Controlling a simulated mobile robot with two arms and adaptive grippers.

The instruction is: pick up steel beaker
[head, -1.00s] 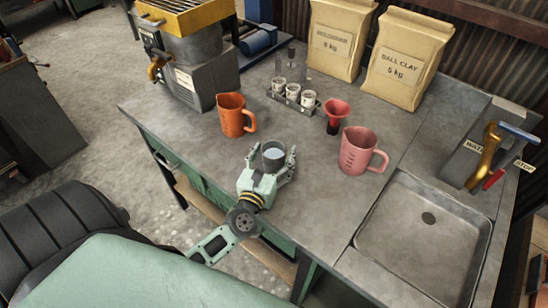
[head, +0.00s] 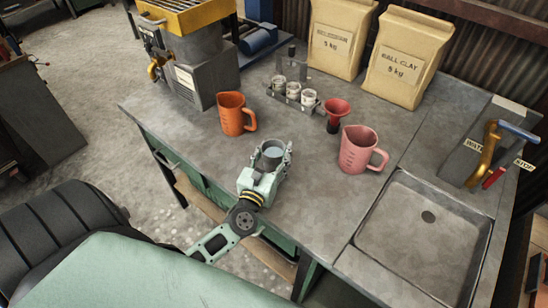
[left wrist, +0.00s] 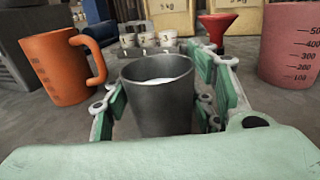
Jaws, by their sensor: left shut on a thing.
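The steel beaker (head: 272,152) is a dark grey metal cup with something pale inside. It stands upright at the front middle of the bench. My left gripper (head: 272,160) is shut on it, with fingers on both sides. In the left wrist view the beaker (left wrist: 158,98) is between the green finger pads of the left gripper (left wrist: 160,110). The beaker's base is hidden, so I cannot tell whether it touches the bench. My right gripper is not in view.
An orange jug (head: 233,114) stands to the left behind the beaker, a pink jug (head: 358,150) to the right. A red funnel (head: 336,114) and a rack of small jars (head: 293,92) are behind. A sink (head: 420,245) is at right. Clay bags (head: 405,60) stand at the back.

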